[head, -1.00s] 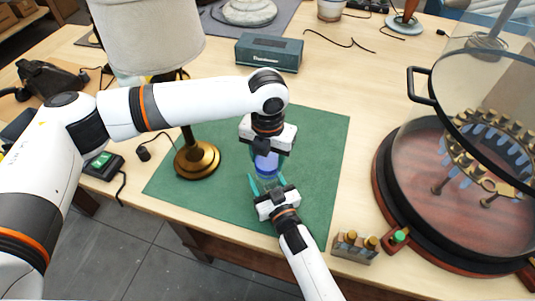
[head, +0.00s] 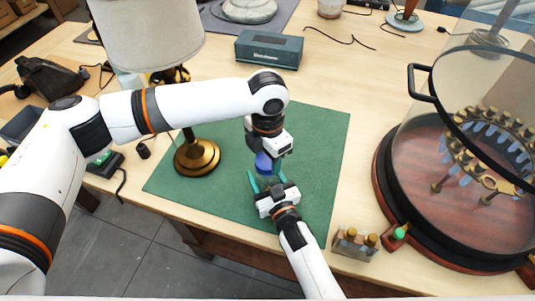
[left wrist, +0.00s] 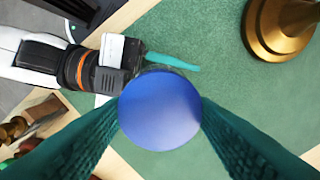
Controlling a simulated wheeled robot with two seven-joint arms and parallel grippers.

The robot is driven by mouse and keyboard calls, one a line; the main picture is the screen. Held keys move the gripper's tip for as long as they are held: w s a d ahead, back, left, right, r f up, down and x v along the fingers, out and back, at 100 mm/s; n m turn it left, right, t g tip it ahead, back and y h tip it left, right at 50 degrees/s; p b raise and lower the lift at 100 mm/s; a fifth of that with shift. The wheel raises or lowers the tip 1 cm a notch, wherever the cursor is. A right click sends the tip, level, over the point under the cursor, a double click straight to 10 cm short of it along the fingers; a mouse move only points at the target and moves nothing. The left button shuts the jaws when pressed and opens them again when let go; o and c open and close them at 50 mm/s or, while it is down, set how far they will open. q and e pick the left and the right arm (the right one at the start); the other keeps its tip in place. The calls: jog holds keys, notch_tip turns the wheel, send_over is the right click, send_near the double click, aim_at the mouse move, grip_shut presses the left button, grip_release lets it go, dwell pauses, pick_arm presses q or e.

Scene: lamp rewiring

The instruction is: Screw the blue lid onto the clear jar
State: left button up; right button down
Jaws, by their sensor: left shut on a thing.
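The blue lid (head: 263,162) is between the fingers of my left gripper (head: 267,155), which comes down from above and is shut on it. In the left wrist view the lid (left wrist: 160,110) is a round blue disc seen from above, with a teal finger on each side. The clear jar (head: 267,180) is below the lid, mostly hidden by the lid and grippers. My right gripper (head: 267,179) reaches in from the front with teal fingers beside the jar. Whether they touch it is unclear. The lid's seating on the jar is hidden.
A green mat (head: 315,150) lies under the work, largely clear on its right. A lamp with a brass base (head: 197,157) stands left. A glass-covered wooden base (head: 400,215) is at right, and a small block with brass pieces (head: 352,245) lies at the front edge.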

pick_arm(q)
jog(key=o, duration=0.9)
jog(key=shift+r, duration=2.25)
jog(key=shift+c, duration=0.2)
